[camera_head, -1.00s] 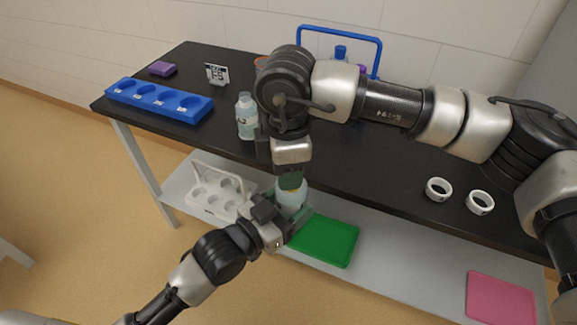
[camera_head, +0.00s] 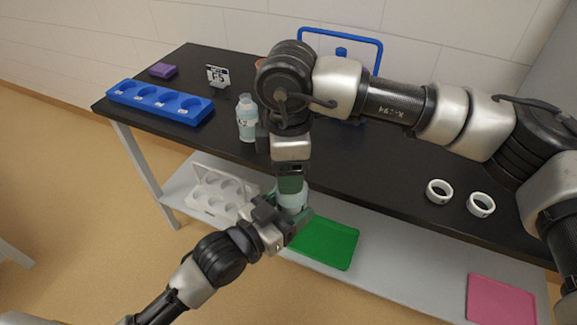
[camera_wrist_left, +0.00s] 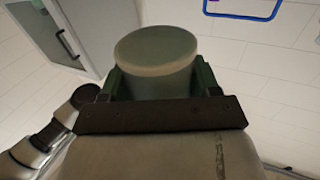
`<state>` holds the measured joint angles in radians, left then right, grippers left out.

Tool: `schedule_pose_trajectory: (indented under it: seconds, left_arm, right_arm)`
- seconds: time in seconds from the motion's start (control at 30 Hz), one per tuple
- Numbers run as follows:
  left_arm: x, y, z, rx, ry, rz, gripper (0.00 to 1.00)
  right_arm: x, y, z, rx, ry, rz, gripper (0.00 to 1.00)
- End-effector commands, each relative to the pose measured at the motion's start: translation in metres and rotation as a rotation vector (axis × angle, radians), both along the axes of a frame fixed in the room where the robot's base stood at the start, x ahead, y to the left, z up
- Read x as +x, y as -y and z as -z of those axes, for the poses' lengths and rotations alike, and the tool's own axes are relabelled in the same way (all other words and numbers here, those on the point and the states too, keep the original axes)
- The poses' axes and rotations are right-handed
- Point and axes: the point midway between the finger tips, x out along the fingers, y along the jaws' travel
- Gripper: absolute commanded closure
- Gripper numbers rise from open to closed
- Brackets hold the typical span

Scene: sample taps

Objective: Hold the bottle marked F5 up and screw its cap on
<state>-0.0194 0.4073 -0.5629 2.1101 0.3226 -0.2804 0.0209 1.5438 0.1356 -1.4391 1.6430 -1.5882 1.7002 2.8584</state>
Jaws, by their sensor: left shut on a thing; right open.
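My left gripper (camera_head: 287,215) is shut on a pale, whitish bottle (camera_head: 291,198) and holds it up in front of the table's front edge. Its marking cannot be read. In the left wrist view a round, grey-green end of the held bottle (camera_wrist_left: 155,62) shows between the green fingers. My right gripper (camera_head: 290,186) is open and points straight down at the bottle's top, its green fingers around or just above it. The bottle's mouth and any cap there are hidden by these fingers.
Another bottle (camera_head: 247,120) stands on the black table, close left of my right gripper. A blue rack (camera_head: 160,101), a small sign (camera_head: 217,76) and two white rings (camera_head: 439,192) are on the table. A white carrier (camera_head: 217,196) and green tray (camera_head: 325,243) lie below.

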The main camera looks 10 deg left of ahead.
Motion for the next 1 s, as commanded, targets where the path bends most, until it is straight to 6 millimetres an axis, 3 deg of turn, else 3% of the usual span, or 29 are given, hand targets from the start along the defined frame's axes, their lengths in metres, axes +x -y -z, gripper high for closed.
schedule_pose_trajectory:
  seconds: [0.27,0.67,0.83,1.0]
  left_arm:
    - [0.0,0.0,-0.001,-0.001,0.002,0.0,1.0]
    - [0.0,0.0,-0.001,-0.001,0.002,0.0,1.0]
    - [0.0,0.0,-0.001,-0.001,0.002,0.0,1.0]
    - [0.0,0.0,-0.001,-0.001,0.002,0.0,1.0]
  right_arm:
    - [0.0,0.0,-0.035,0.0,0.002,0.0,0.36]
    - [0.0,0.0,-0.037,0.001,0.0,-0.039,0.38]
    - [0.0,0.0,-0.039,0.001,0.0,-0.265,0.38]
    - [0.0,0.001,-0.042,0.001,0.001,-0.648,0.38]
